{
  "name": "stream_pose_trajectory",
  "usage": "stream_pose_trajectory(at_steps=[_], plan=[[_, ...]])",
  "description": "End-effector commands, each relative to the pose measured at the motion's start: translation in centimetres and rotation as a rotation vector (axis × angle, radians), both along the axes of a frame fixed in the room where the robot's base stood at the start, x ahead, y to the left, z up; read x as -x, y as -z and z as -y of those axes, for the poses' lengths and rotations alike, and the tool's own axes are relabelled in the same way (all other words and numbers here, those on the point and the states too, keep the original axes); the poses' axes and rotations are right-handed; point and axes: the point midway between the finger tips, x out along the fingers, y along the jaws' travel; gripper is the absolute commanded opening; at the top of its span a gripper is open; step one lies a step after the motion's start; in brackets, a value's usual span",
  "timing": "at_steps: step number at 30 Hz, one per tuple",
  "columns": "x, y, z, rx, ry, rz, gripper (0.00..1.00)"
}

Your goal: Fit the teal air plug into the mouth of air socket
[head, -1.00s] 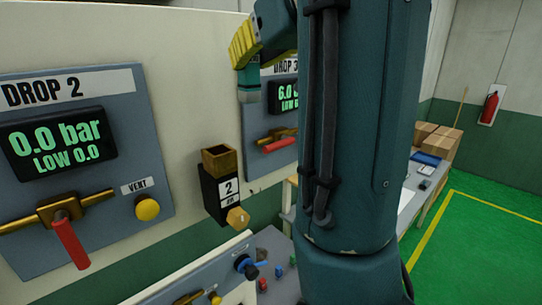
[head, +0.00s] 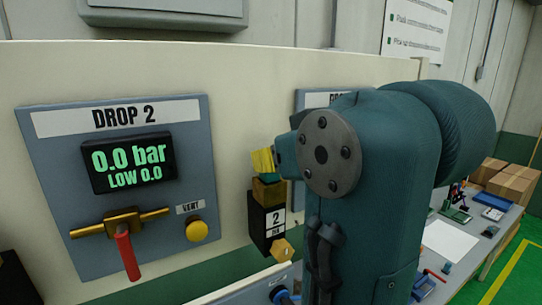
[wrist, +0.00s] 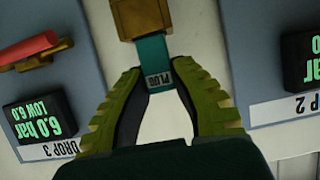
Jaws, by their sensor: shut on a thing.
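The teal air plug (wrist: 153,55), with a "PLUG" label, is between the yellow-green fingers of my gripper (wrist: 158,72). Its far end meets the brass-coloured air socket (wrist: 141,16) in the wrist view; how deep it sits is hidden. In the head view the socket (head: 268,190) is on a black block (head: 263,218) marked 2 on the wall. A sliver of the teal plug (head: 268,177) shows at its mouth, just below my gripper (head: 263,160). My arm hides much of the gripper there.
The DROP 2 panel (head: 40,180) reads 0.0 bar, LOW 0.0, with a red-handled valve (head: 127,252) and yellow vent button (head: 198,230). The DROP 3 panel (wrist: 75,85) reads 6.0 bar. A bench (head: 490,243) with boxes stands at right.

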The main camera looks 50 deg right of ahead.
Motion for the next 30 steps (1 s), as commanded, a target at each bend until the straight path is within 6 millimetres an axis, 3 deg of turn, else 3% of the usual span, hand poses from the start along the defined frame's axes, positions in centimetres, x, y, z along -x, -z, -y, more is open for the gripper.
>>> stream_pose_trajectory(at_steps=[6, 7, 10, 20, 25, 30], plan=[[0.0, 0.4, 0.0, 0.0, 0.0, 0.001, 0.0], [0.0, 0.3, 0.0, 0.0, 0.0, 0.001, 0.28], [0.0, 0.3, 0.0, 0.0, 0.0, 0.0, 0.44], [0.0, -0.3, 0.0, 0.0, 0.0, 0.001, 0.44], [2.7, -1.0, -0.7, 0.004, 0.002, 0.006, 0.44], [4.0, -1.8, -1.0, -0.001, 0.001, -0.001, 0.44]])
